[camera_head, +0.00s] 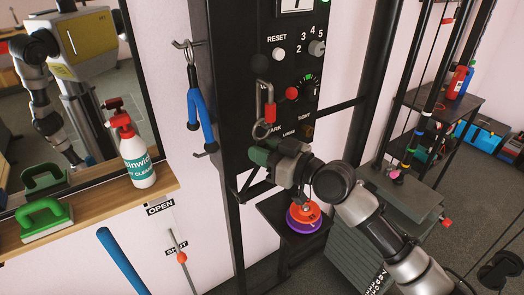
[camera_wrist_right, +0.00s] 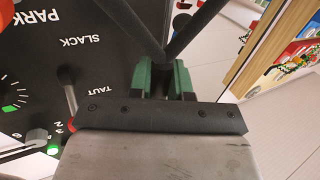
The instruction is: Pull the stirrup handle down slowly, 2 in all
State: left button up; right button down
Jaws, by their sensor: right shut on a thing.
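My right gripper (camera_head: 262,153) is in front of the black panel, below its carabiner, with green fingertips pointing left. In the right wrist view the green fingers (camera_wrist_right: 163,82) are shut on the stirrup handle (camera_wrist_right: 203,26). Its two dark side bars or straps form a V that meets at the fingers. The gripped part is hidden between the fingers, and I cannot make the handle out in the head view. My left gripper is not in view.
The panel (camera_head: 248,60) carries a RESET button (camera_head: 279,54), a dial and a gauge. Orange and purple discs (camera_head: 303,217) sit below my right wrist. A spray bottle (camera_head: 137,158) and green brush (camera_head: 45,218) stand on the left shelf.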

aim_at(263, 140)
jog(key=shift+f+b, duration=1.1)
jog(key=shift+f, duration=0.4)
jog(key=shift+f+b, duration=0.75)
jog(key=shift+b, duration=0.15)
jog(key=shift+r+p, duration=1.05)
jog(key=shift+r, duration=0.35)
jog(key=shift+r+p, duration=0.85)
jog(key=shift+r, duration=0.3)
jog(key=shift+r+p, duration=0.85)
jog(key=shift+r, duration=0.35)
